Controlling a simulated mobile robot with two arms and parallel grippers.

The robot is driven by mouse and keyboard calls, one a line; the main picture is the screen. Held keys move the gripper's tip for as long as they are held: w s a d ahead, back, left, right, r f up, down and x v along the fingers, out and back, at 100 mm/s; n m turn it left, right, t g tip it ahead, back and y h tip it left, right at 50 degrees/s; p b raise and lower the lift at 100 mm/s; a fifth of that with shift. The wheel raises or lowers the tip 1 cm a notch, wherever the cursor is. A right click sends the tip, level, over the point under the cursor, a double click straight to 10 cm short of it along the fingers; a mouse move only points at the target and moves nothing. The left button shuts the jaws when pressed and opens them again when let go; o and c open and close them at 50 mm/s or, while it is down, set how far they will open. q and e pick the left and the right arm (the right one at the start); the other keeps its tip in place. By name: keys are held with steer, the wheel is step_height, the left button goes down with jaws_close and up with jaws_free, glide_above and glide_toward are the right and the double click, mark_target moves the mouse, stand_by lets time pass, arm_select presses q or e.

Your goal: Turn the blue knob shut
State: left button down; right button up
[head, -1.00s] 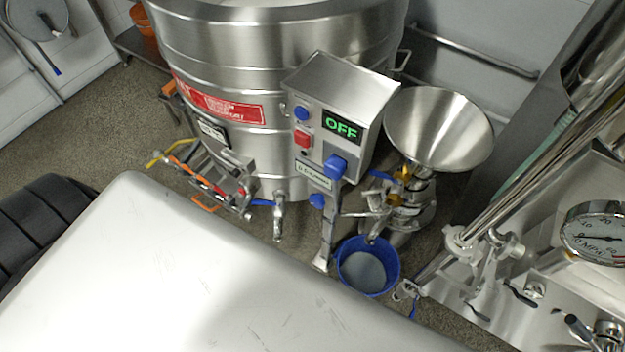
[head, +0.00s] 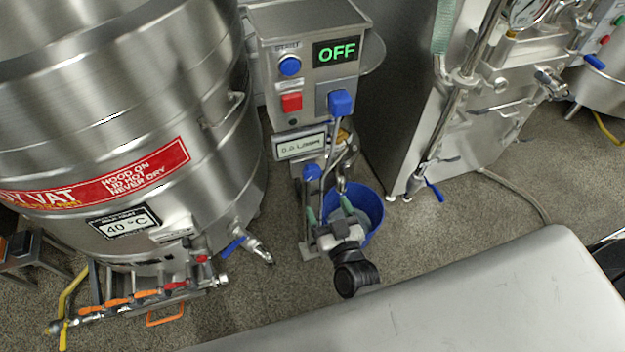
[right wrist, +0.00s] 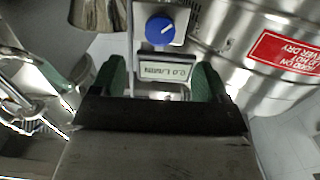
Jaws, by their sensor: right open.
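A blue knob (head: 312,172) sits on the stand below the small plate (head: 300,147) of the control box. It shows face-on in the right wrist view (right wrist: 160,30), just beyond the plate, with a pale mark on its face. My right gripper (head: 329,208) is open and empty, its green fingers pointing up toward the stand, below and apart from the knob. In the right wrist view the two fingers (right wrist: 160,80) stand either side of the plate. My left gripper is not in view.
The control box (head: 312,20) reads OFF and carries a round blue button (head: 289,65), a red button (head: 291,102) and a blue switch (head: 340,102). A steel vat (head: 120,120) stands left. A blue bucket (head: 371,203) is behind my gripper. A steel cabinet (head: 400,80) stands right.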

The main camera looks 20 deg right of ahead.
mark_target(313, 176)
steer(key=w+b, duration=0.1)
steer(key=w, duration=0.8)
steer(key=shift+a+f, duration=0.1)
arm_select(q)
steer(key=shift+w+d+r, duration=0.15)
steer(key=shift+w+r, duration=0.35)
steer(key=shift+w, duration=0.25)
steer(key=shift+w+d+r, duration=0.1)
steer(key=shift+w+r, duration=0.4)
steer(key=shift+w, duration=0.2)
arm_select(e)
steer(key=shift+w, duration=0.65)
steer(key=shift+c, duration=0.3)
steer(key=c, duration=0.8)
steer(key=shift+c, duration=0.2)
